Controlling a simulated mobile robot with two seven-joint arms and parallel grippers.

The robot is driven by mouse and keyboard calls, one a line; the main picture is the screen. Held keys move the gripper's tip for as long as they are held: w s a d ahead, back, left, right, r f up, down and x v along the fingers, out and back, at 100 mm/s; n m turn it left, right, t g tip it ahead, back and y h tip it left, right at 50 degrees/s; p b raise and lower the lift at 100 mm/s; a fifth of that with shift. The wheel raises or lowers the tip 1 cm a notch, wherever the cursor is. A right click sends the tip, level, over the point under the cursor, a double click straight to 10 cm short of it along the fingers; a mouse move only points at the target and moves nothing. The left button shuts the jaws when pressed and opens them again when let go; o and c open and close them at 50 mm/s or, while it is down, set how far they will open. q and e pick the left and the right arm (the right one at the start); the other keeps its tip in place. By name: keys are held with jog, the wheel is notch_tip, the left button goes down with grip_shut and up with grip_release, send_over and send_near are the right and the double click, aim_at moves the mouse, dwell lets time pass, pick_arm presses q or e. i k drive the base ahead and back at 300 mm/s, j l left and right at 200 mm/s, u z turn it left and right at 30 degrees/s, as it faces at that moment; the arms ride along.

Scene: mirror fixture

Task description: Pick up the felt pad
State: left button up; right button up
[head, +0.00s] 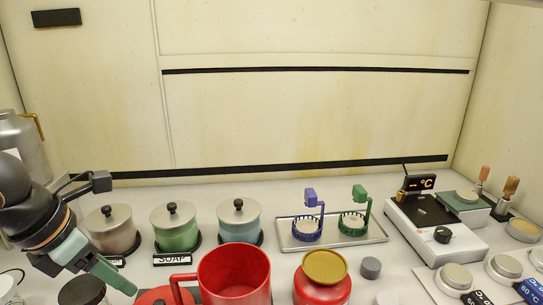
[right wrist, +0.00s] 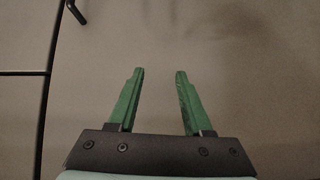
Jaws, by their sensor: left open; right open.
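I cannot pick out the felt pad for certain. A pale round disc (head: 307,228) lies in the blue basket holder (head: 307,238), and a similar disc lies in the green basket holder (head: 353,229). Both holders stand on a metal tray (head: 372,235). My left gripper (head: 118,278) is at the lower left of the head view, open, in front of the lidded pots, with its green fingers pointing down and right. My right gripper (right wrist: 159,72) shows in the right wrist view, open and empty, facing a plain grey-brown surface. It is not in the head view.
Lidded pots in brown (head: 113,234), green (head: 175,230) and blue (head: 239,224) stand at the back left. A red mug (head: 234,276) and a red jar (head: 323,280) stand in front. A grey cylinder (head: 371,267) and a hot plate device (head: 437,228) are to the right.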

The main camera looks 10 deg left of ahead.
aim_at(371, 268)
jog(key=k, duration=1)
